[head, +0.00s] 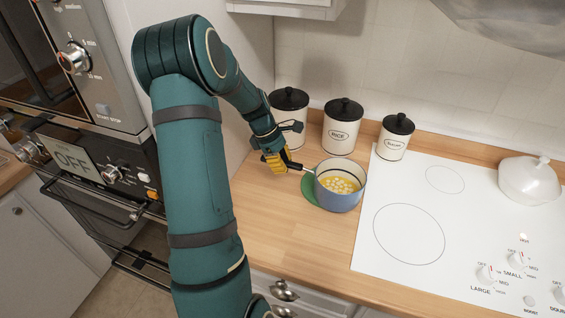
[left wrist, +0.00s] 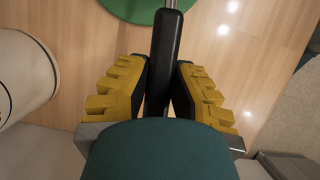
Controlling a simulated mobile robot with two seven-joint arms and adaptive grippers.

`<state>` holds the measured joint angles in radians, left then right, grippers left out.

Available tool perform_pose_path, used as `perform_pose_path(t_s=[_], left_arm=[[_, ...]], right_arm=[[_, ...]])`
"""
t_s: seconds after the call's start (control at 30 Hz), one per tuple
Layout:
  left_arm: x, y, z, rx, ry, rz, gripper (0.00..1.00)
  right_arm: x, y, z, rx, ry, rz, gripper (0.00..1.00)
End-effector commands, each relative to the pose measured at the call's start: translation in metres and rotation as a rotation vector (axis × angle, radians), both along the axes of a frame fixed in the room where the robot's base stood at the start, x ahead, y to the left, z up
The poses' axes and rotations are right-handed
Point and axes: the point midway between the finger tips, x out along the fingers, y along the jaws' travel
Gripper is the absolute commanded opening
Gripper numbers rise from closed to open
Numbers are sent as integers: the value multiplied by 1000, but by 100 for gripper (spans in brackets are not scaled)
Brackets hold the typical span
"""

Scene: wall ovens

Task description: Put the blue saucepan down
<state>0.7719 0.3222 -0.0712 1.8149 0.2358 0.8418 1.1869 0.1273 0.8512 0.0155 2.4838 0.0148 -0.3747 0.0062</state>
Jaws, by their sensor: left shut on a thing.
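The blue saucepan (head: 340,193) is upright at the wooden counter, left of the white cooktop, with yellow contents and pale round pieces inside. A green round thing (head: 313,189) shows at its left side and partly beneath it; I cannot tell whether the pan touches it. My left gripper (head: 277,160) is shut on the pan's dark handle (left wrist: 166,62), which runs between the yellow finger pads in the left wrist view. The green edge (left wrist: 150,8) also shows there at the top. My right gripper is not in view.
White canisters with black lids stand behind the pan, the rice one (head: 342,130) closest. The white cooktop (head: 462,215) is right of the pan, with a lidded white dish (head: 529,180) on it. Bare counter (head: 280,225) lies in front. Wall ovens (head: 85,165) stand left.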

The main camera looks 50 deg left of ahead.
Motion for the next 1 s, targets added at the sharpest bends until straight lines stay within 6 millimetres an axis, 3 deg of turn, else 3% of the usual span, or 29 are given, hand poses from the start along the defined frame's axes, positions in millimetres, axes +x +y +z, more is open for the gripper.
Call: perform_pose_path(t_s=[0.03, 0.07, 0.1, 0.47, 1.0], left_arm=[[0, 0, -1, -1, 1, 0, 31], [0, 0, -1, -1, 1, 0, 42], [0, 0, -1, -1, 1, 0, 44], [0, 1, 4, 1, 0, 0, 44], [-22, 30, 93, 2, -1, 1, 44]], right_arm=[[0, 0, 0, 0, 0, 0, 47], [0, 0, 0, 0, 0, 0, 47], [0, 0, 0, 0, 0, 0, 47], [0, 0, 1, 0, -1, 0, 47], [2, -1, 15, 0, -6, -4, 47]])
